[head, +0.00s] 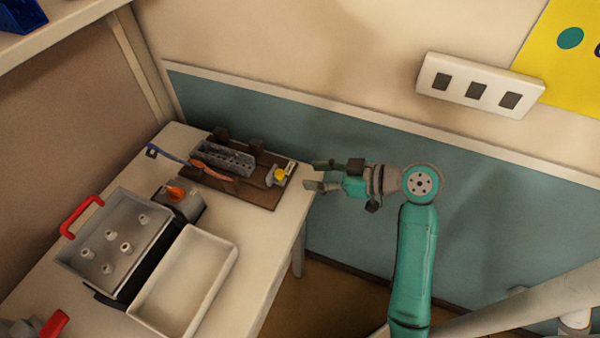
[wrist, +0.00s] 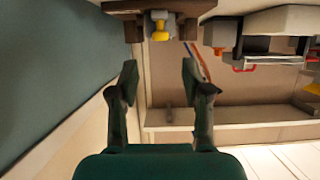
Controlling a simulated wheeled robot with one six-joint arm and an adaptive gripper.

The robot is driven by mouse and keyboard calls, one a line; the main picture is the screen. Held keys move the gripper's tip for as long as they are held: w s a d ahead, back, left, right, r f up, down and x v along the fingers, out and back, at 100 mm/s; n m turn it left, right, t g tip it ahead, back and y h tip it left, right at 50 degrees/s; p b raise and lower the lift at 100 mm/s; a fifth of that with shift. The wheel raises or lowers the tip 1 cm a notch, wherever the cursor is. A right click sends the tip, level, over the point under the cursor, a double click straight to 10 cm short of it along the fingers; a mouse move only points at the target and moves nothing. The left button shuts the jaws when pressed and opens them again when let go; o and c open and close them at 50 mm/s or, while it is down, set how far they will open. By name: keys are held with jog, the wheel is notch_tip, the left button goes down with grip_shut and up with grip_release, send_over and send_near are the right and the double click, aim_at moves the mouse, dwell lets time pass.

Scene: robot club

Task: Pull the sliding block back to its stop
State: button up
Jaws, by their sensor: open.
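A dark brown board (head: 250,189) lies on the back right part of the table and carries a long grey slotted block (head: 222,157). Near the board's right end is a small grey piece (head: 270,177) with a yellow knob (head: 281,174). I cannot tell for sure which of these is the sliding block. My gripper (head: 316,175) is open and empty, just right of the board's right end and apart from it, pointing at the knob. In the wrist view the yellow knob (wrist: 160,33) shows beyond and between my open fingertips (wrist: 158,68).
A grey box with an orange knob (head: 175,193), a tray of pegs (head: 118,270) with a red handle and an empty white tray (head: 185,285) stand nearer. A teal wall panel (head: 450,190) rises close behind my arm.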

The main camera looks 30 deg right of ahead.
jog(key=shift+v, duration=1.65)
